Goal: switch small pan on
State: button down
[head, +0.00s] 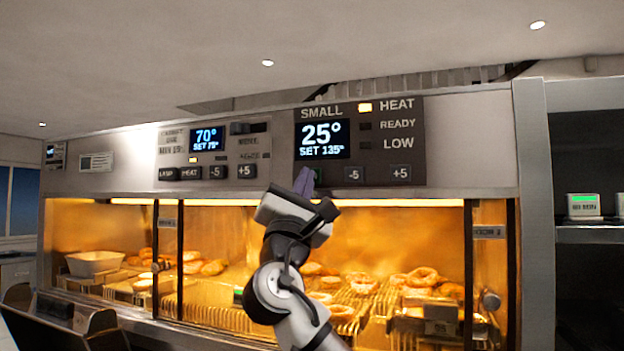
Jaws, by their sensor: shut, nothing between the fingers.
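The SMALL control panel (410,165) is a dark plate on the upper front of the cabinet. Its display (322,139) reads 25° and SET 135°. My gripper (304,182) is shut and empty, pointing up at the panel's lower left, just below the display. It covers most of a button there, with a little green showing beside the fingers. I cannot tell whether the fingertips touch it. The small pan itself is not identifiable.
The -5 button (354,174) and +5 button (401,173) sit to the right of my gripper. A second panel (217,150) on the left reads 70°. Below, a lit glass-fronted cabinet holds several pastries (340,285). A metal post (535,210) stands at the right.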

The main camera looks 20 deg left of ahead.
jog(key=shift+s, duration=0.1)
jog(key=shift+s+a+b, duration=0.15)
jog(key=shift+s+b, duration=0.6)
jog(key=shift+s, duration=2.2)
